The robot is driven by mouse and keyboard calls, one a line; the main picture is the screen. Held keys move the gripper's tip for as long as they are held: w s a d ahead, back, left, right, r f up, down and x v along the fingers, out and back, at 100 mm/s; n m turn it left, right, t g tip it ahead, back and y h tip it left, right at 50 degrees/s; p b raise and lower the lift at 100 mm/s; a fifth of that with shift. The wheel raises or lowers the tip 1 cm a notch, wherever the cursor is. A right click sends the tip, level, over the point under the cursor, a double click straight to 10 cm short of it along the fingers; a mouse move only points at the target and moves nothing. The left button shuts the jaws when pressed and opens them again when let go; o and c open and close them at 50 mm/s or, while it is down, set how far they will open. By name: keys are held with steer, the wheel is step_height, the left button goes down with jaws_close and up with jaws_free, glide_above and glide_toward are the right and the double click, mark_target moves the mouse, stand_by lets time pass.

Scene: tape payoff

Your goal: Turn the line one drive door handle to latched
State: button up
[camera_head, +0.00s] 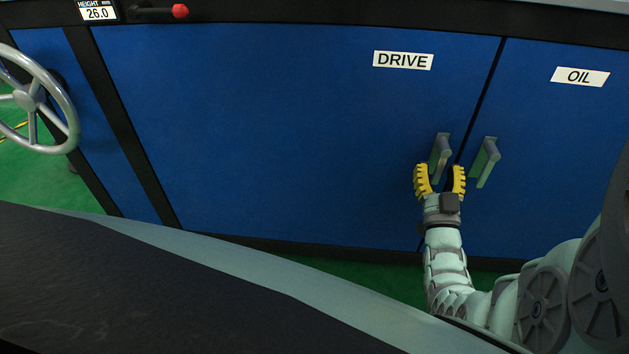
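The blue drive door (290,130) carries a white "DRIVE" label (402,61). Its grey-green handle (440,150) sits near the door's right edge and points roughly up and down, tilted slightly. My gripper (441,176), with yellow ribbed fingers, is open just below this handle. The fingers stand on either side of the handle's lower end, which is partly hidden by them. I cannot tell whether they touch it.
The oil door (550,140) is to the right, with an "OIL" label (580,77) and a similar handle (485,161) close beside my gripper. A grey handwheel (38,105) is at the left.

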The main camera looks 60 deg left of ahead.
steer(key=shift+s, duration=0.1)
steer(key=v, duration=1.2)
